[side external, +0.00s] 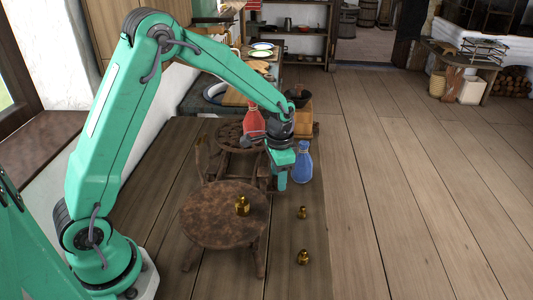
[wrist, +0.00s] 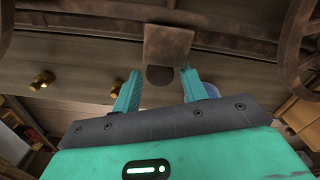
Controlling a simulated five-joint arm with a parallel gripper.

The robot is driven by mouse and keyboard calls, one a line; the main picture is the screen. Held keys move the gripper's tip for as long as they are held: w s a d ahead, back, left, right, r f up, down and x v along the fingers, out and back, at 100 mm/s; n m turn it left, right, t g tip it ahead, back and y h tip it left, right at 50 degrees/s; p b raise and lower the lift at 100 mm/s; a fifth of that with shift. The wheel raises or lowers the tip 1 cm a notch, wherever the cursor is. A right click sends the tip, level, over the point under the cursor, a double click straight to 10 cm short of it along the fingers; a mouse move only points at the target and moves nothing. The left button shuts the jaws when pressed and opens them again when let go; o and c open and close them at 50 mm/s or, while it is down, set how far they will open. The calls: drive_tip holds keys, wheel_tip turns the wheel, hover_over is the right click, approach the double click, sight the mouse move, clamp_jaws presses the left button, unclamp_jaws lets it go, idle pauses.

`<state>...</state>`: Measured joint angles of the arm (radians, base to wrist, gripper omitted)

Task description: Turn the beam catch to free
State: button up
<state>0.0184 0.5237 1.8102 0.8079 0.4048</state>
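A brown balance with two round pans stands on the planks in the side view; its near pan (side external: 222,218) holds a brass weight (side external: 242,206). A brown block with a rounded knob (wrist: 160,75), which looks like the beam catch, shows at the top middle of the wrist view. My gripper (side external: 281,182) points down beside the balance, to the right of the pans. In the wrist view my gripper (wrist: 160,72) is open, with the knob between its fingertips and a small gap showing on each side. In the side view the catch is hidden behind my gripper.
Two brass weights (side external: 302,213) (side external: 303,257) stand right of the near pan. A blue bottle (side external: 302,164) stands just right of my gripper, and a red bottle (side external: 253,124) is behind the balance. The planks further right are clear.

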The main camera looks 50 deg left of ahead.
drive_tip(key=c, duration=0.7)
drive_tip(key=shift+o, duration=0.2)
drive_tip(key=shift+m, duration=2.2)
drive_tip(key=o, duration=1)
drive_tip(key=shift+c, duration=0.2)
drive_tip(key=shift+r, duration=0.15)
